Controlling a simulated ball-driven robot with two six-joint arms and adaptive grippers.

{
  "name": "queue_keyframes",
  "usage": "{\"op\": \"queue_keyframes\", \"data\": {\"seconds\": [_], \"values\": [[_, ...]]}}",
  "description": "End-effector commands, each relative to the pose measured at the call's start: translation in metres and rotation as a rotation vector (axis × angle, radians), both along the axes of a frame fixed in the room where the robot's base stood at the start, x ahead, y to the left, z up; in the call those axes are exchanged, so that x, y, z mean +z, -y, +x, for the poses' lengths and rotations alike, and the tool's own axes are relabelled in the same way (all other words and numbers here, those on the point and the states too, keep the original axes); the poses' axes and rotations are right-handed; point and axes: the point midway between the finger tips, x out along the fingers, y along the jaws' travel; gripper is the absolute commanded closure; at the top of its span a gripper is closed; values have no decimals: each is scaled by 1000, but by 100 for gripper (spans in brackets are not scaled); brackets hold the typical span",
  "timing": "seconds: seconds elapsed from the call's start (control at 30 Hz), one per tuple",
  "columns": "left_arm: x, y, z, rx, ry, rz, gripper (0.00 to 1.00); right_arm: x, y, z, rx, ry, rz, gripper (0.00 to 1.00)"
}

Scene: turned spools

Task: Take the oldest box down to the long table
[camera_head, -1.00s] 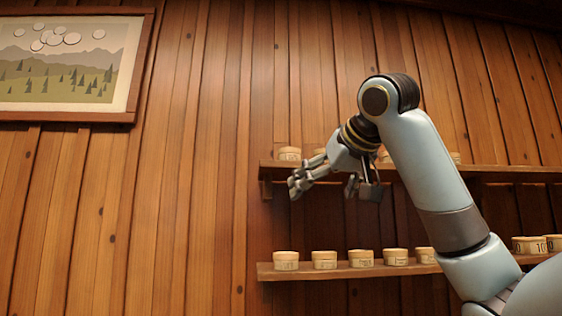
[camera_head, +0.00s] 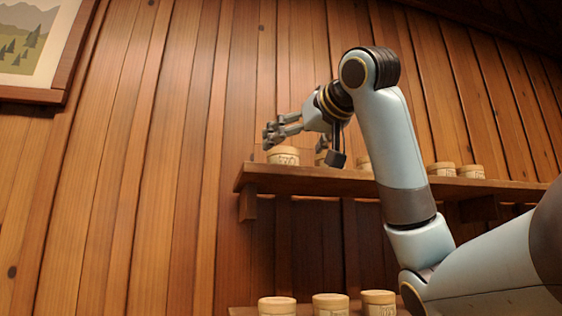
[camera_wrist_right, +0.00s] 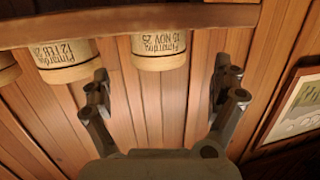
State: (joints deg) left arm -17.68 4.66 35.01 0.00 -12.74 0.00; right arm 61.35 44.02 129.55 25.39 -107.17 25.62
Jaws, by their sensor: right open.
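My right gripper (camera_head: 290,143) is open and empty at the left end of the upper shelf (camera_head: 300,182). It is just above and in front of the leftmost small round pale box (camera_head: 284,157), partly covering the boxes beside it. In the right wrist view, turned upside down, that box (camera_wrist_right: 160,52) lies ahead between the open fingers (camera_wrist_right: 163,85), apart from both. Its label seems to read 10 NOV 25. The neighbouring box (camera_wrist_right: 66,60) seems to read 12 FEB 25. Other upper-shelf boxes (camera_head: 442,169) stand further right. The left gripper and the long table are not in view.
A lower shelf (camera_head: 243,311) holds more boxes (camera_head: 331,304) at the bottom of the head view. A framed landscape picture (camera_head: 32,45) hangs on the plank wall at left. The wall between the picture and the shelves is bare.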

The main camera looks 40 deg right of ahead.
Motion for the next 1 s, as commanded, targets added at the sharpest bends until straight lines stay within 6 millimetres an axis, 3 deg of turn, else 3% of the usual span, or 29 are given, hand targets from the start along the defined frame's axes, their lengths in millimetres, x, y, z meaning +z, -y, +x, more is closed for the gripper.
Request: {"op": "queue_keyframes", "data": {"seconds": [0.43, 0.73, 1.0], "values": [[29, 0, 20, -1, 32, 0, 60, -3, 18, 51, 0, -3, 1, 5], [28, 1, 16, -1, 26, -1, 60, -6, 20, 58, 0, 0, -1, 5], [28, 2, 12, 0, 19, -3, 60, -6, 20, 58, 0, 0, -1, 39]]}}
